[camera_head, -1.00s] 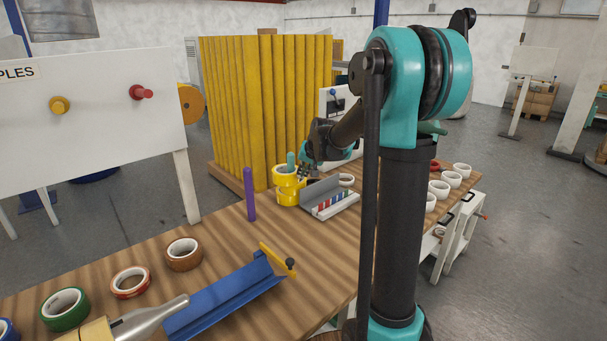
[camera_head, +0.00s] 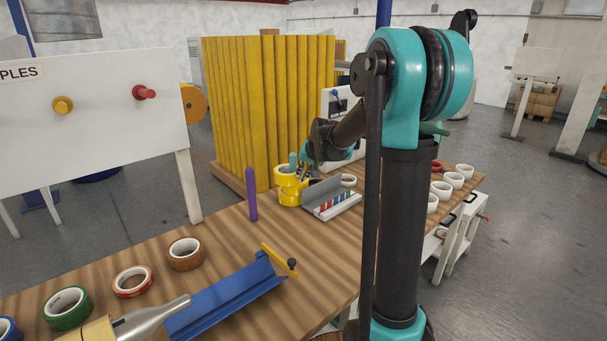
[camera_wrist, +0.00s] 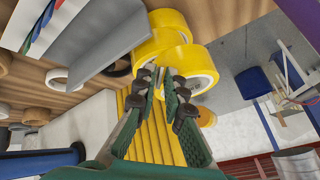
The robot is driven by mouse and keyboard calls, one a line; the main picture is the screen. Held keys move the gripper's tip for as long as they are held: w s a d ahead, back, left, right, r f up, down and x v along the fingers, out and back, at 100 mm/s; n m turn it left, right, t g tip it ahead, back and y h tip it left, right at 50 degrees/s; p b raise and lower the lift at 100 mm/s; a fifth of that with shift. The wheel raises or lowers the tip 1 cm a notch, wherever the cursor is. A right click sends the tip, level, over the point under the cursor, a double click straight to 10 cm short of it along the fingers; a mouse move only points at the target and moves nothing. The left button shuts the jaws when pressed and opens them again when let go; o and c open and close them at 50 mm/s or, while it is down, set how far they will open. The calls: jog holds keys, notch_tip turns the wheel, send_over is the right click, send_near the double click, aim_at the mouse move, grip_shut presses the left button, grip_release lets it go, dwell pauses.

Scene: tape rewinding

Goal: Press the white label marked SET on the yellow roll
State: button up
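Yellow tape rolls stand at the table's back edge. In the wrist view one yellow roll (camera_wrist: 168,22) is at the top, with another yellow roll (camera_wrist: 203,62) beside it, its pale core facing the camera. In the head view the yellow rolls (camera_head: 289,197) look stacked, partly behind my gripper (camera_head: 306,171). Whether the tips touch a roll cannot be told.
A grey-white holder (camera_head: 333,204) with coloured pieces sits right beside the yellow rolls. A purple cylinder (camera_head: 252,194) stands to the left. A yellow ribbed panel (camera_head: 268,105) is behind. A blue trough (camera_head: 225,300) and several tape rolls lie nearer; white rolls line the right edge.

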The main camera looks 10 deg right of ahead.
jog(key=o, duration=0.3)
jog(key=v, duration=1.2)
dwell(0.5)
